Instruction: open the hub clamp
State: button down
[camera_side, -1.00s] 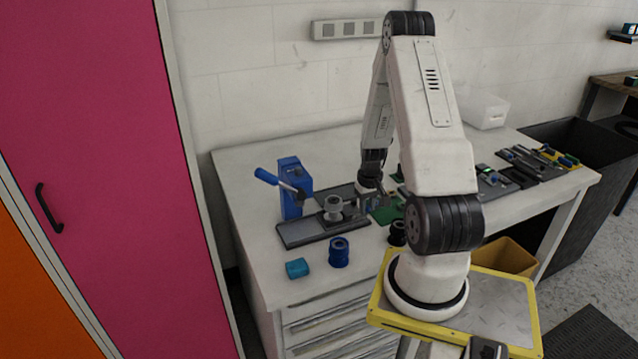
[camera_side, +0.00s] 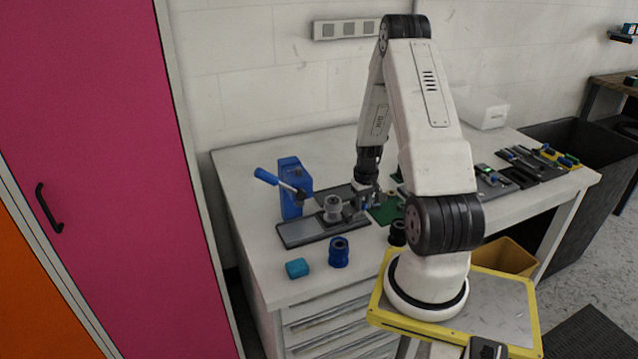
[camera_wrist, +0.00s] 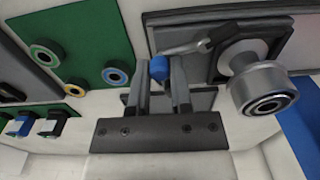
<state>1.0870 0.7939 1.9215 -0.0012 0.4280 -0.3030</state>
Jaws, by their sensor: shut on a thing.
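My gripper (camera_wrist: 160,78) is shut on the blue knob, one finger on each side. In the side view my gripper (camera_side: 365,203) is low over the fixture, right of the hub, and hides most of the lever. The silvery hub (camera_side: 333,208) stands on the plate. It also shows in the wrist view (camera_wrist: 262,88), right of my fingers and apart from them.
A blue press (camera_side: 291,188) with a lever stands behind the plate. A blue cylinder (camera_side: 339,252) and a teal block (camera_side: 297,268) lie in front. A green mat (camera_wrist: 80,45) with several rings is beside the fixture. Tools lie at the bench's right.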

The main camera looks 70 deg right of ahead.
jog(key=shift+w+d+f, duration=0.15)
jog(key=shift+w, duration=0.4)
dwell(0.4)
jog(key=c, duration=0.6)
grip_release()
jog(key=shift+c, duration=0.2)
jog(key=shift+d, duration=0.1)
jog(key=shift+w+r, duration=0.1)
jog(key=shift+r, duration=2.25)
jog(key=shift+r, duration=0.1)
